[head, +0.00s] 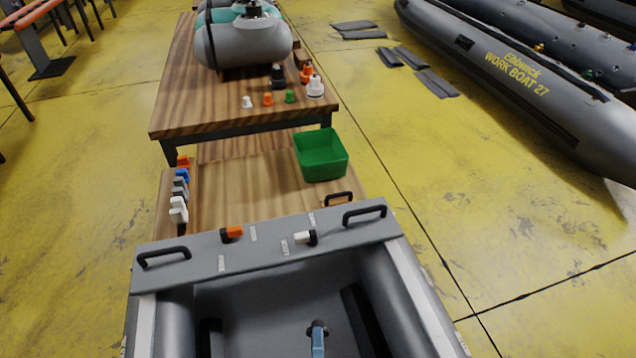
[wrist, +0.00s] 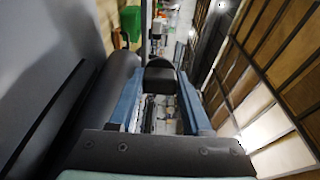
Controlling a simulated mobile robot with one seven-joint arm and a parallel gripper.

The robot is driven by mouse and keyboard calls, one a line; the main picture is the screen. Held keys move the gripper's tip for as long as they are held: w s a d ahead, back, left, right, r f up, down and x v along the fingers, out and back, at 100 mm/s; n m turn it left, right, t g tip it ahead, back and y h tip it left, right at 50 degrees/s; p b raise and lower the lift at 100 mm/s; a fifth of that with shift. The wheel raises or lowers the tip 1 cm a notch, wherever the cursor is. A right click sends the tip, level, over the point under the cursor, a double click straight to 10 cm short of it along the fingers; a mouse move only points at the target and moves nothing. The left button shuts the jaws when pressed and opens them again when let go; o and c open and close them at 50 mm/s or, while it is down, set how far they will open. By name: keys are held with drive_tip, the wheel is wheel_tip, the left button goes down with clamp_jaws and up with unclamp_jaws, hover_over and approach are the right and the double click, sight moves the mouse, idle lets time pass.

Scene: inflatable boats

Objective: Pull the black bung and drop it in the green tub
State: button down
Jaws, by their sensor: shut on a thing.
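My gripper (head: 318,330) reaches down inside the grey boat in the foreground; its blue finger shows over a dark round spot low on the boat's inner face. In the wrist view my gripper (wrist: 160,75) has its two blue fingers closed on the sides of a dark rounded piece, the black bung (wrist: 160,85). Whether the bung still sits in its hole or is free of it cannot be told. The green tub (head: 320,155) stands on the lower wooden bench beyond the boat, and looks empty. It also shows at the top of the wrist view (wrist: 130,20).
The boat's grey top board (head: 265,245) carries an orange lever (head: 232,233), a white lever (head: 305,237) and black handles (head: 364,213) between my gripper and the tub. Coloured plugs (head: 268,99) stand on the higher table (head: 190,105). Coloured clips (head: 181,190) line the bench's left side.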

drive_tip(key=shift+s+r+p, duration=0.15)
drive_tip(key=shift+r+p, duration=0.8)
drive_tip(key=shift+p, duration=0.05)
drive_tip(key=shift+s+r+p, duration=0.15)
drive_tip(key=shift+r+p, duration=0.8)
drive_tip(key=shift+r, duration=0.1)
